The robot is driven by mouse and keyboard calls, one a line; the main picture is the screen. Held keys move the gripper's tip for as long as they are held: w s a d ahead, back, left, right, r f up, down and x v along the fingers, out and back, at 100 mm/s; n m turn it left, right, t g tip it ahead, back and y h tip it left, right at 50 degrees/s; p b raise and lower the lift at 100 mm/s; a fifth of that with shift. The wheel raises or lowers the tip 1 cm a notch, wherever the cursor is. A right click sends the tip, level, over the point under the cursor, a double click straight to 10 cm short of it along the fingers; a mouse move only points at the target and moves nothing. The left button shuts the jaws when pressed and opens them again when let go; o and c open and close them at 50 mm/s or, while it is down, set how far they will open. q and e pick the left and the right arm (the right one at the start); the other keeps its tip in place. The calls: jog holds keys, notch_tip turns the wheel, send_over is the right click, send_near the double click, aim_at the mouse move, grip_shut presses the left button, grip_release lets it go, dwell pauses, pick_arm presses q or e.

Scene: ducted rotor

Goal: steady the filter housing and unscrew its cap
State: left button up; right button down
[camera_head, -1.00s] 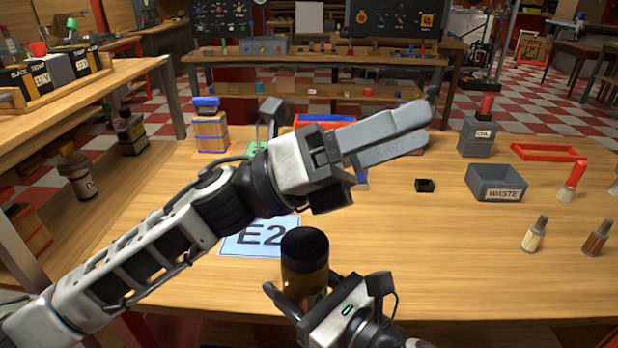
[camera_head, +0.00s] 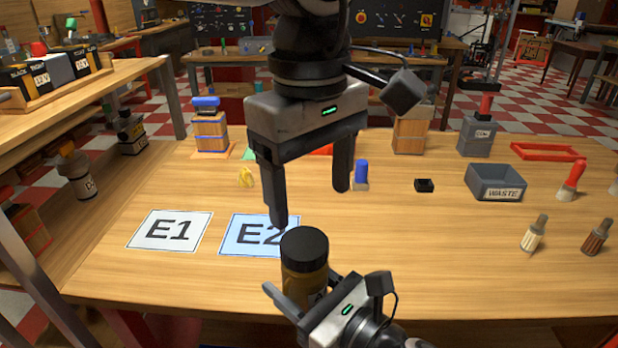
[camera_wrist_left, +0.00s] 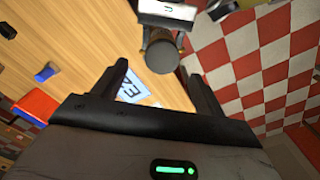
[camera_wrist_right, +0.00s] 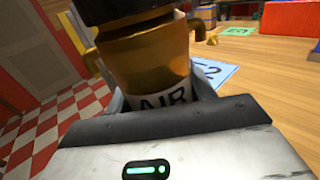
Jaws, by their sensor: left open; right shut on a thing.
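The filter housing (camera_head: 303,283) is an amber, upright vessel with an "AIR" label, at the table's front edge. Its cap (camera_head: 304,245) is round and black and sits on top. My right gripper (camera_head: 290,303) is shut around the housing's body. In the right wrist view the amber body (camera_wrist_right: 150,55) stands between the fingers, below the dark cap (camera_wrist_right: 108,8). My left gripper (camera_head: 310,205) is open and empty, fingers pointing down, above and a little behind the cap. In the left wrist view the cap (camera_wrist_left: 160,56) lies beyond the fingertips, apart from them.
Mats E1 (camera_head: 170,230) and E2 (camera_head: 258,235) lie left of the housing. A grey WASTE bin (camera_head: 495,183), a small black block (camera_head: 424,185), a blue-topped piece (camera_head: 361,175) and brushes (camera_head: 534,234) stand farther off.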

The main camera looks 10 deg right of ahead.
aim_at(309, 241)
pick_arm(q)
jog(key=shift+w+a, duration=0.15)
jog(key=shift+f, duration=0.45)
notch_tip(309, 241, down, 7)
jog(key=shift+r, duration=0.1)
jog(key=shift+c, duration=0.3)
